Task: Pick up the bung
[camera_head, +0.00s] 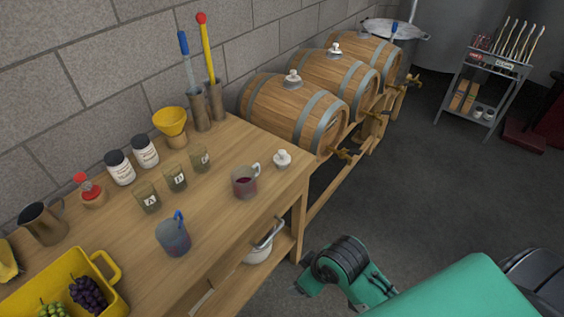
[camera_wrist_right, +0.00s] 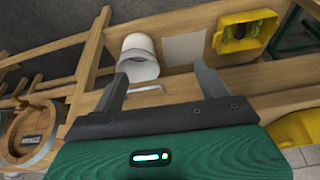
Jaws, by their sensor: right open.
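A small pale bung (camera_head: 282,158) stands on the wooden table near its right end, beside a glass mug of dark red liquid (camera_head: 244,182). Similar pale bungs sit on top of the barrels, one on the nearest barrel (camera_head: 292,77) and one on the middle barrel (camera_head: 335,49). My right gripper (camera_wrist_right: 160,82) is open, with nothing between its fingers in the right wrist view. My right arm is low, off the table's right end, in the head view. My left gripper is not in view.
The table (camera_head: 225,150) also holds a blue-handled jug (camera_head: 173,236), several small labelled cups, a yellow funnel (camera_head: 171,122) and a yellow crate (camera_head: 40,280) of grapes. A white bucket (camera_wrist_right: 138,58) is on the lower shelf. Open floor lies right of the table.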

